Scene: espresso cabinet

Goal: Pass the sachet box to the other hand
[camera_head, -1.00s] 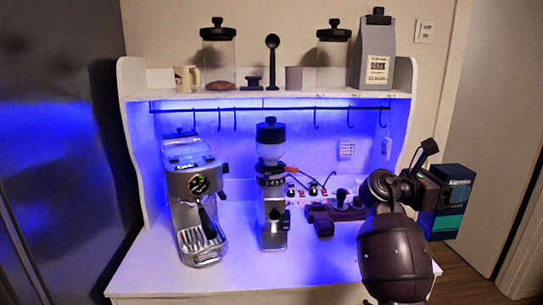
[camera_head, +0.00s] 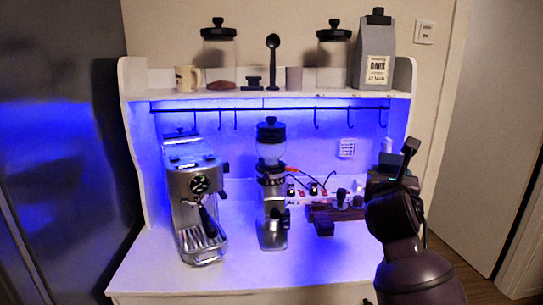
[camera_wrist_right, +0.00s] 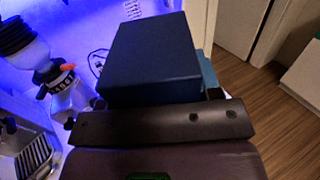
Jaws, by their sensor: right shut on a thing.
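The sachet box is a dark blue-black box (camera_wrist_right: 150,60) that fills the upper middle of the right wrist view. In the head view the box (camera_head: 379,183) shows only partly, dark, behind my right wrist at the cabinet's right side. My right gripper (camera_head: 394,184) is shut on the box and holds it up near the right end of the counter. In the wrist view its dark bar (camera_wrist_right: 165,125) crosses just below the box; the fingertips are hidden. My left gripper is in neither view.
An espresso machine (camera_head: 196,195) and a grinder (camera_head: 271,200) stand on the white counter (camera_head: 235,275). A dark brown stand (camera_head: 325,216) and a power strip (camera_head: 305,192) lie right of the grinder. Jars and a grey bag (camera_head: 375,50) stand on the shelf above; hooks hang below it.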

